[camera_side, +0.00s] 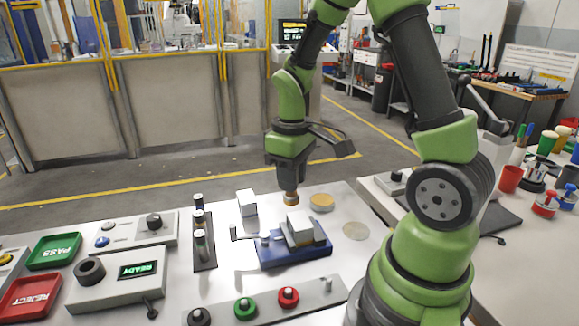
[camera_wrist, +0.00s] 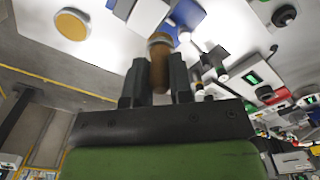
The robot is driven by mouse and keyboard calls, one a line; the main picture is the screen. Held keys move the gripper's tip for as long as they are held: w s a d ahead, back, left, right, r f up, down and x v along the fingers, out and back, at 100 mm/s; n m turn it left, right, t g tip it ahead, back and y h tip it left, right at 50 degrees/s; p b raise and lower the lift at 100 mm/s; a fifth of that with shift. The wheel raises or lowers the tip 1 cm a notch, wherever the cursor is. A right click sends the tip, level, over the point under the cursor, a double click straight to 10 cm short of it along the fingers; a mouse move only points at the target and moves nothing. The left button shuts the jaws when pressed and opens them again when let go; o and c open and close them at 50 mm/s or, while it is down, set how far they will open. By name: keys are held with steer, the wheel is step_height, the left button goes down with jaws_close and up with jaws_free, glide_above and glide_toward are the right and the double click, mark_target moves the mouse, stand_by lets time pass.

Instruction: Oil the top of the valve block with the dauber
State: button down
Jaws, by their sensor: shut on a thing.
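My gripper (camera_side: 289,182) points down over the table and is shut on the dauber (camera_side: 290,198), a brown, short-handled thing with a pale end. In the wrist view the dauber (camera_wrist: 159,68) stands between the two dark fingers (camera_wrist: 158,85). The valve block (camera_side: 299,229) is a light grey block seated in a blue holder (camera_side: 318,251). The dauber's lower end shows just above the block's top in the side view. I cannot tell whether they touch or how far apart they are in depth.
A white block (camera_side: 247,203) stands left of the holder. A tan round disc (camera_side: 321,202) and a flat pale disc (camera_side: 355,230) lie behind and right. A dark rack (camera_side: 204,252) with upright cylinders stands left. A button strip (camera_side: 265,305) lies in front.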

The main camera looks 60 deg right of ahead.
mark_target(289, 196)
steer(key=shift+f, duration=2)
steer(key=shift+s+d+f, duration=0.25)
steer(key=shift+d+f, duration=0.05)
steer(key=shift+f, duration=0.15)
steer(key=shift+s+d, duration=0.25)
steer(key=shift+s+d+f, duration=0.25)
steer(key=shift+s+d, duration=0.3)
steer(key=shift+s+d+r, duration=0.1)
steer(key=shift+s+d, duration=0.15)
steer(key=shift+w+a, duration=1.4)
steer(key=shift+w, duration=0.05)
steer(key=shift+s+d, duration=0.1)
steer(key=shift+d, duration=0.6)
steer(key=shift+s+d, duration=1.05)
steer(key=shift+w+a, duration=1.4)
steer(key=shift+r, duration=3.95)
